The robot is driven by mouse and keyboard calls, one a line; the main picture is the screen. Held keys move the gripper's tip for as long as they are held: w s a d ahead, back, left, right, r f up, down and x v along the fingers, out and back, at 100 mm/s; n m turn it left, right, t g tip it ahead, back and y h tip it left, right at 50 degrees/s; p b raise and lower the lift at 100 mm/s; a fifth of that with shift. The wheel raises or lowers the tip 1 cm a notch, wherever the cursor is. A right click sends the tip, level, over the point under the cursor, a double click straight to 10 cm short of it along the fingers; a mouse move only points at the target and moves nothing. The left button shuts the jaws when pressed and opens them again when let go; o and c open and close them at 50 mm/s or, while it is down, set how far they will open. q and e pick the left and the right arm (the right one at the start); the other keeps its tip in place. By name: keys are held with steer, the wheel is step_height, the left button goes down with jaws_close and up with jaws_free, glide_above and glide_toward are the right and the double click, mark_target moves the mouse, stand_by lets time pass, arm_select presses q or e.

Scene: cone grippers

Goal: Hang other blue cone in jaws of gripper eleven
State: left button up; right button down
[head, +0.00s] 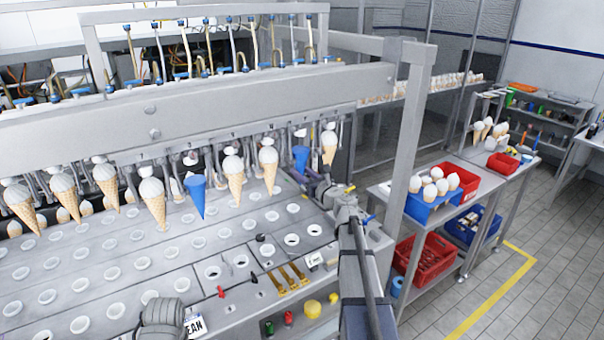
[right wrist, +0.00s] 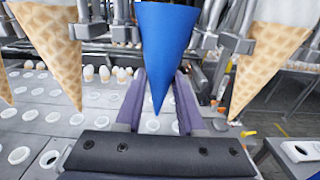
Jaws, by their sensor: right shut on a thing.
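A blue cone (head: 301,157) is between the purple fingers of my right gripper (head: 313,180), which is shut on it, point down. Another blue cone (head: 196,193) hangs in the row further left, between waffle cones. No number for gripper eleven is legible.
Waffle cones with white tops hang close on both sides, one at left (head: 269,162) and one at right (head: 329,145). Below is a plate (head: 130,248) with rows of holes. The machine's frame post (head: 408,140) stands right of my arm. A side table holds a blue bin (head: 428,208).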

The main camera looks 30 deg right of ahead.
stand_by(0.3)
steer(key=shift+c, duration=0.6)
jaws_free()
steer(key=shift+s, duration=0.1)
steer(key=s, duration=0.8)
steer(key=shift+s+d, duration=0.35)
steer(key=shift+s, duration=0.05)
stand_by(0.3)
steer(key=shift+w, duration=0.1)
stand_by(0.6)
steer(key=shift+w+a, duration=0.15)
steer(key=shift+w, duration=1.5)
steer(key=shift+w+a, duration=0.1)
steer(key=shift+w, duration=1.55)
